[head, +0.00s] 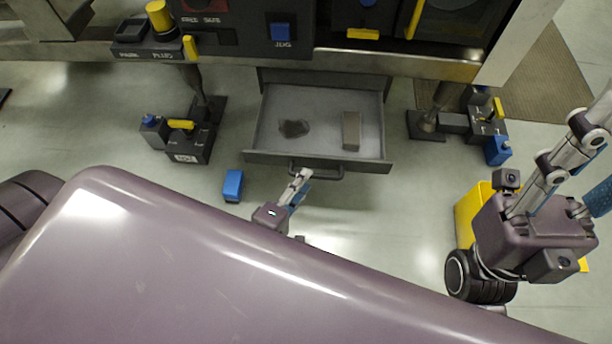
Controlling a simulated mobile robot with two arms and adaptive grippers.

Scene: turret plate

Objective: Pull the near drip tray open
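The near drip tray (321,113) is a shallow grey drawer below the machine. It stands pulled out toward me, and its inside shows from above. A dark patch (294,128) and a small grey-beige block (351,131) lie in it. A dark bar handle (328,175) is on its front wall. My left gripper (304,174) has its fingertips at the left part of this handle, overlapping it in the picture. I cannot tell whether the fingers are closed around the bar.
A blue block (233,185) lies on the floor left of my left gripper. Dark machine feet with control boxes stand left (190,145) and right (455,123) of the tray. Floor in front of the tray's right half is clear.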

